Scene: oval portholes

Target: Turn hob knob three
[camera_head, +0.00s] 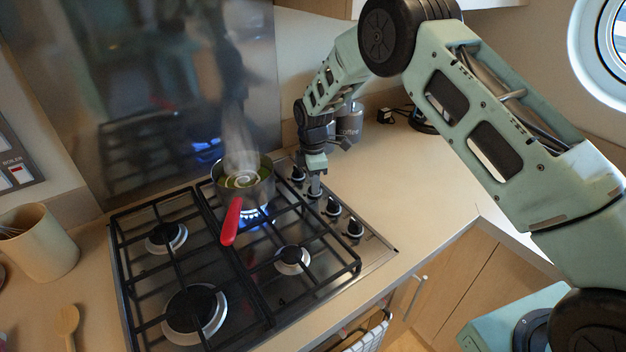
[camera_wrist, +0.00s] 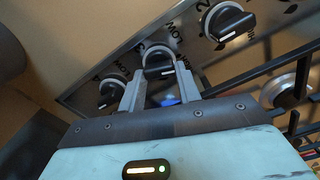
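The hob (camera_head: 380,252) has a row of black knobs along its right edge. My gripper (camera_head: 314,190) points down over the second knob from the back and hides most of it. In the wrist view my gripper (camera_wrist: 160,72) has its two fingers apart, one on each side of a black knob (camera_wrist: 158,64) with a pale pointer line. I cannot tell if the fingers touch it. The mark beside this knob is partly hidden and looks like a 3. One knob (camera_wrist: 230,22) marked 2 is at upper right, and another knob (camera_wrist: 110,92) is at lower left.
A steaming pot (camera_head: 243,185) with a red handle stands on a lit back burner beside my gripper. Black pan grates (camera_head: 262,300) cover the hob. A coffee canister (camera_head: 349,122) stands behind.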

